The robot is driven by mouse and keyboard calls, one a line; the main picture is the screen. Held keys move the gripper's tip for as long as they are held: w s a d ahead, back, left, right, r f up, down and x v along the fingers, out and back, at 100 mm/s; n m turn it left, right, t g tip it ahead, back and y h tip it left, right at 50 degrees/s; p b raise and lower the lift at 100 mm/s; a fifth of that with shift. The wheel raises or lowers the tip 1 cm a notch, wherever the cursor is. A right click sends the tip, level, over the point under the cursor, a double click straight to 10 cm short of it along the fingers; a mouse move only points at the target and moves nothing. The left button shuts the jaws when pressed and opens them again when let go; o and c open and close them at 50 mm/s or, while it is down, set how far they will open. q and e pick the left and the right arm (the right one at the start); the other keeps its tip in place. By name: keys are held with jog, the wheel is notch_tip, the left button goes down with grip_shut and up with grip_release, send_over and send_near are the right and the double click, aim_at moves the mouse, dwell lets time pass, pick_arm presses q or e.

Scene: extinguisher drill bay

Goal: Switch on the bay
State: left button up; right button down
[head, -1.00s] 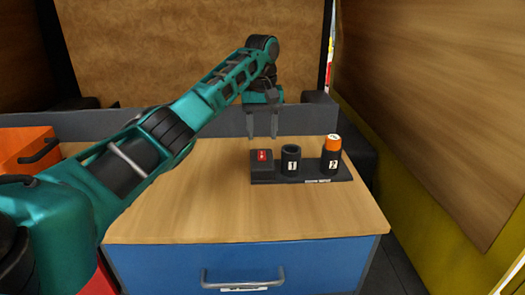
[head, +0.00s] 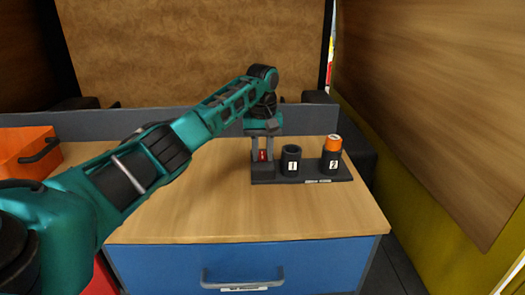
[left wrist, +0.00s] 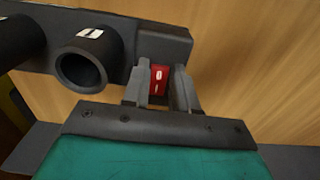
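A dark panel (head: 318,180) on the workbench carries a black switch box with a small red rocker switch (head: 263,156). Beside it stand a black tube marked 1 (head: 291,160) and a black tube marked 2 (head: 331,162). Tube 1 looks empty in the left wrist view (left wrist: 82,68). An orange-topped cylinder (head: 333,144) sits in tube 2. My left gripper (head: 262,158) points down at the switch box, one finger each side of the rocker. In the left wrist view the red rocker (left wrist: 159,80) shows between the spread fingers (left wrist: 160,85). My right gripper is out of view.
The wooden benchtop (head: 200,215) is clear in front of the panel. A blue drawer (head: 240,265) with a grey handle is below. An orange bin (head: 25,150) stands at the left. A grey ledge runs behind, and a wood-faced wall is at the right.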

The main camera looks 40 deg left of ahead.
pick_arm(q)
grip_shut()
jog(key=shift+w+a+r, duration=0.1)
jog(key=shift+w, duration=0.05)
jog(key=shift+r+g+h, duration=0.1)
jog(key=shift+g+h, duration=0.2)
jog(key=shift+g, duration=0.1)
jog(key=shift+a, duration=0.1)
jog(key=shift+o, duration=2.2)
grip_release()
